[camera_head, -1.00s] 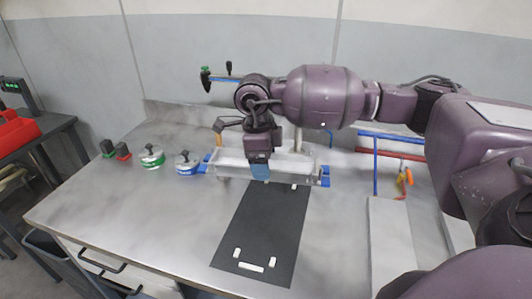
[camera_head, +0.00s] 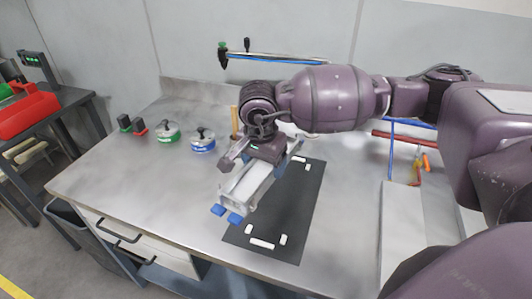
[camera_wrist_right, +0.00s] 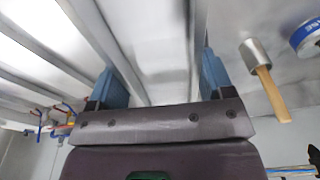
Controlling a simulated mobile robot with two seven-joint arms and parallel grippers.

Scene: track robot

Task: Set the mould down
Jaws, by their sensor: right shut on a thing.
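In the wrist view the blue fingers of the right gripper (camera_wrist_right: 160,80) straddle part of the mould (camera_wrist_right: 122,50). I cannot tell whether the mould touches the bench. White corner marks (camera_head: 262,244) show on the mat. My left gripper is out of view.
A pale slab (camera_head: 402,225) lies right of the mat. The bench's left front (camera_head: 140,190) is clear.

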